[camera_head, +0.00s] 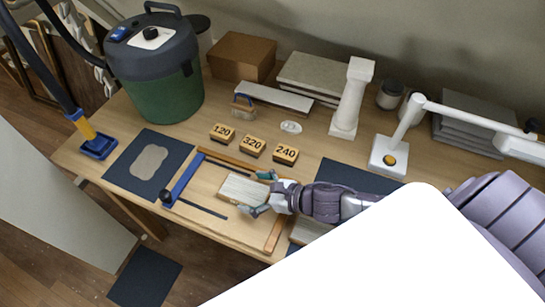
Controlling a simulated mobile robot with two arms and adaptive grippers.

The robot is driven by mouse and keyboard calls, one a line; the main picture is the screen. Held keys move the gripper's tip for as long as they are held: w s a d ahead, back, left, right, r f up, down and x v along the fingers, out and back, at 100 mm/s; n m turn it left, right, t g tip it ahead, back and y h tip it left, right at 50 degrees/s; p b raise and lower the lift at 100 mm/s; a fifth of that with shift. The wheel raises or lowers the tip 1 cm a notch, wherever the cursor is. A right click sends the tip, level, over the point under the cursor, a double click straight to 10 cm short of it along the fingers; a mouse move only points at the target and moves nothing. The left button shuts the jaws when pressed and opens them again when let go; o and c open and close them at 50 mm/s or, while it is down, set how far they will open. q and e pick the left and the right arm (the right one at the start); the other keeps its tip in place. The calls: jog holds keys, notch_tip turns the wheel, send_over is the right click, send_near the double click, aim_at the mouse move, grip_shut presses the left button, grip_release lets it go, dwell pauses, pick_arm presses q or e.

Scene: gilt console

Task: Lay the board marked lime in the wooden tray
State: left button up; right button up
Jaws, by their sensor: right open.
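My right gripper (259,193) reaches in from the right, low over the table. Its fingers are open around the right end of a pale board (238,188); I cannot tell whether they touch it. No lime mark can be read on the board. The board lies inside an area edged by wooden strips, apparently the wooden tray (274,236), whose right part is hidden by my arm. Another pale slab (305,231) shows partly below my forearm. My left gripper is not in view.
A green vacuum (160,90), white column (350,100) and lamp base (389,156) stand farther back. A large white shape covers the lower right.

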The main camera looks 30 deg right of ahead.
jog(key=b+v, duration=0.1)
jog(key=v, duration=0.7)
jog(key=shift+s+f, duration=0.1)
jog(key=shift+s, duration=0.05)
jog(key=shift+v, duration=0.8)
